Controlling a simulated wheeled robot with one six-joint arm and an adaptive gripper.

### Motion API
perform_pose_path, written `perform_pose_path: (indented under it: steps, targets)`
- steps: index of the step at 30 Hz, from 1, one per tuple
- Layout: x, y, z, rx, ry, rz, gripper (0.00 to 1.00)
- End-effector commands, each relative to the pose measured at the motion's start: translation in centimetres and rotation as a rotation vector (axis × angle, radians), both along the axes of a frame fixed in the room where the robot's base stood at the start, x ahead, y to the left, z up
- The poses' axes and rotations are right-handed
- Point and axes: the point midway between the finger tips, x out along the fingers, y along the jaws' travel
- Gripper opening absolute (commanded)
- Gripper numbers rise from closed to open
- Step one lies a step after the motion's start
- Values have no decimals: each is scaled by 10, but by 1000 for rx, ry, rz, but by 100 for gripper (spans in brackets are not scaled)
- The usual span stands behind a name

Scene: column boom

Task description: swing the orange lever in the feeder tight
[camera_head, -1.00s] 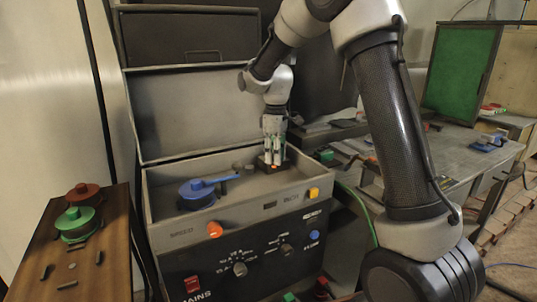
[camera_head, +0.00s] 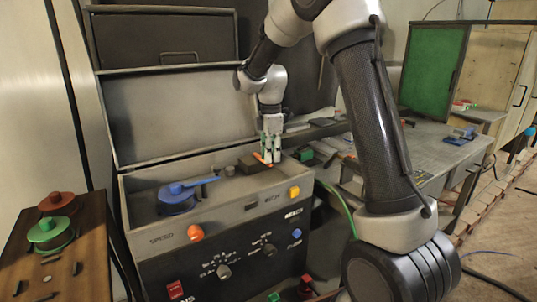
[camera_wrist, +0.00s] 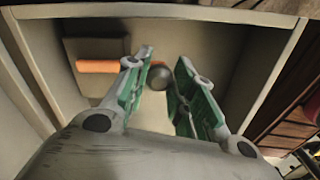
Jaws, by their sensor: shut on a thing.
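The feeder (camera_head: 240,208) is a grey open-topped box with a raised lid and a dark control front. The orange lever (camera_head: 263,160) shows as a short slanted bar at the box's right end, beside a dark block. In the wrist view the lever (camera_wrist: 97,66) lies across a flat plate, and its right part passes behind my left-hand finger. My gripper (camera_head: 271,148) points down at the lever, its green-padded fingers closed in on it. In the wrist view the fingers (camera_wrist: 163,80) have a grey round knob (camera_wrist: 158,77) between them. The exact contact is partly hidden.
A blue handled part (camera_head: 177,196) sits in the box's left end. A wooden side table (camera_head: 70,265) with red and green parts stands left. A workbench (camera_head: 430,150) stands right.

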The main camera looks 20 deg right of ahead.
Motion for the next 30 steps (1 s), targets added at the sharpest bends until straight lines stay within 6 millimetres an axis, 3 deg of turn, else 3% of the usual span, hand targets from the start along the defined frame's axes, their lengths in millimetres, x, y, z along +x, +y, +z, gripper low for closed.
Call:
perform_pose_path:
  steps: [13, 14, 17, 26, 30]
  targets:
    - [1, -1, 1, -1, -4, 11, 0]
    - [1, -1, 1, -1, -4, 11, 29]
    - [1, -1, 1, -1, -3, 10, 47]
    - [1, -1, 1, -1, -2, 10, 47]
    - [1, -1, 11, 0, -4, 9, 47]
